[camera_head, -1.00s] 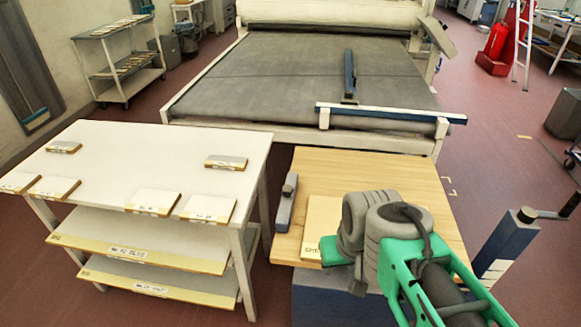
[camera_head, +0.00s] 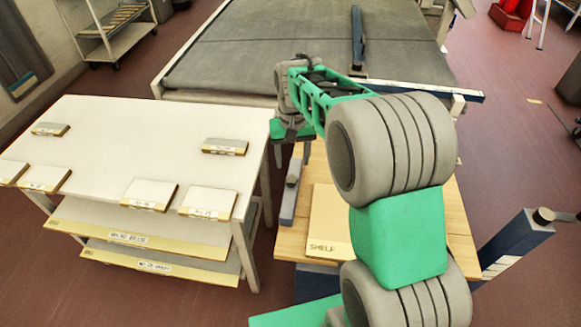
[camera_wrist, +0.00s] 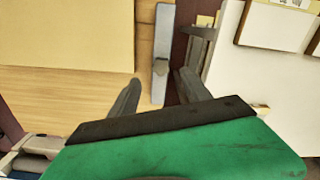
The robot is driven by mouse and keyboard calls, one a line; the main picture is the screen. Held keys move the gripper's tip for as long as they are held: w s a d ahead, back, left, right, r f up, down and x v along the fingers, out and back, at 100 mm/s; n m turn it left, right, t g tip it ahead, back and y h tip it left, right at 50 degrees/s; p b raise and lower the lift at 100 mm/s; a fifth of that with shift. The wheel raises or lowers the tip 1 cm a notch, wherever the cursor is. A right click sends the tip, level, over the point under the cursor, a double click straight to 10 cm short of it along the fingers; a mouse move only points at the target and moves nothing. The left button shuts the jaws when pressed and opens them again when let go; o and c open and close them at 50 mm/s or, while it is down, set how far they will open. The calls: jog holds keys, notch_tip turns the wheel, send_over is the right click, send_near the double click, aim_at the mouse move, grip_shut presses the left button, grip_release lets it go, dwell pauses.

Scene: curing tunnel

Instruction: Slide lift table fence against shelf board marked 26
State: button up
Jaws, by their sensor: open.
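The lift table (camera_head: 460,215) has a light wooden top. A pale shelf board (camera_head: 328,215) lies on it; "SHELF" is readable, but my arm hides any number after it. The board also fills the upper left of the wrist view (camera_wrist: 65,35). The grey fence (camera_head: 288,203) stands at the table's left edge, with a strip of bare wood between it and the board. In the wrist view the fence (camera_wrist: 160,50) has a round knob. My gripper (camera_wrist: 157,86) is open, its fingers on either side of the fence's near end in the picture; I cannot tell its height above it.
A white table (camera_head: 100,130) with several small sample boards and lower shelves stands close on the left. A large grey-bedded machine (camera_head: 290,40) lies behind the lift table. A blue post with a crank (camera_head: 515,245) stands at the right.

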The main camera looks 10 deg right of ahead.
aim_at(292, 179)
jog(key=f, duration=0.5)
jog(key=f+p, duration=0.1)
jog(key=f, duration=0.2)
jog(key=shift+w, duration=0.3)
jog(key=shift+c, duration=0.2)
grip_shut()
dwell(0.8)
